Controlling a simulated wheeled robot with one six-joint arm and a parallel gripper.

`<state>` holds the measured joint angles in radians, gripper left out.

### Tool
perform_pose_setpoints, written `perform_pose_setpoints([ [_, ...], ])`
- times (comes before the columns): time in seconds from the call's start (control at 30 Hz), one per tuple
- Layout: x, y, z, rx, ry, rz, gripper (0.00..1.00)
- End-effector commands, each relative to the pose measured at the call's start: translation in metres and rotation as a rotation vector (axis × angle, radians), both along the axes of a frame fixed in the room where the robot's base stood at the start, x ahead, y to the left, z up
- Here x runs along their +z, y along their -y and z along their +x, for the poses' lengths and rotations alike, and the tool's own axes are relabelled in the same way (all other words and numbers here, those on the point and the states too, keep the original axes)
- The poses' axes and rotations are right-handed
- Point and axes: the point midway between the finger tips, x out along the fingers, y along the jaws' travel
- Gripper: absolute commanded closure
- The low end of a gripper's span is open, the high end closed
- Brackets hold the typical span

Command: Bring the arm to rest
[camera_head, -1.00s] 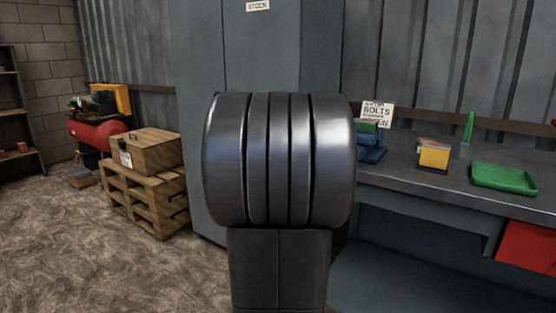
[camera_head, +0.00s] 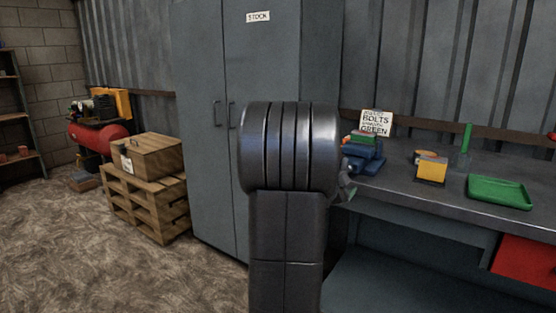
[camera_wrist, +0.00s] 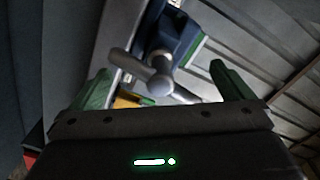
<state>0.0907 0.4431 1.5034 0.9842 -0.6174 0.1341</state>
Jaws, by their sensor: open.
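My arm's dark rounded joint and link stand upright in the middle of the head view. My gripper (camera_wrist: 165,88) shows in the wrist view with its two green-tipped fingers spread wide and nothing held between them. A blue vise (camera_wrist: 180,38) with a grey handle (camera_wrist: 157,78) lies beyond the fingers in that view, and I cannot tell how far off it is. The vise (camera_head: 365,160) also shows in the head view on the bench, just right of my arm. Most of my gripper is hidden behind my arm in the head view.
The workbench (camera_head: 420,180) at right bears a green tray (camera_head: 500,192), a yellow box (camera_head: 431,170) and a bolts sign (camera_head: 376,123). A tall grey cabinet (camera_head: 200,100) stands behind my arm. A wooden crate (camera_head: 152,155) sits on a pallet (camera_head: 150,205) at left. The left floor is open.

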Motion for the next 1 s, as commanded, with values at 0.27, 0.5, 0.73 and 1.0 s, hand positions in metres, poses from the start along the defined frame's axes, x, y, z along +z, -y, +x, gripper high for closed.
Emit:
perform_pose_setpoints([
  [0.27,0.0042,-0.0007,0.0002,0.001,-0.171,-0.25,0.0],
  [0.5,0.0048,-0.001,0.0005,0.002,-0.314,-0.464,0.0],
  [0.73,0.0049,-0.0013,0.0009,0.001,-0.445,-0.656,0.0],
  [1.0,0.0028,-0.0017,0.0009,0.001,-0.544,-0.806,0.0],
])
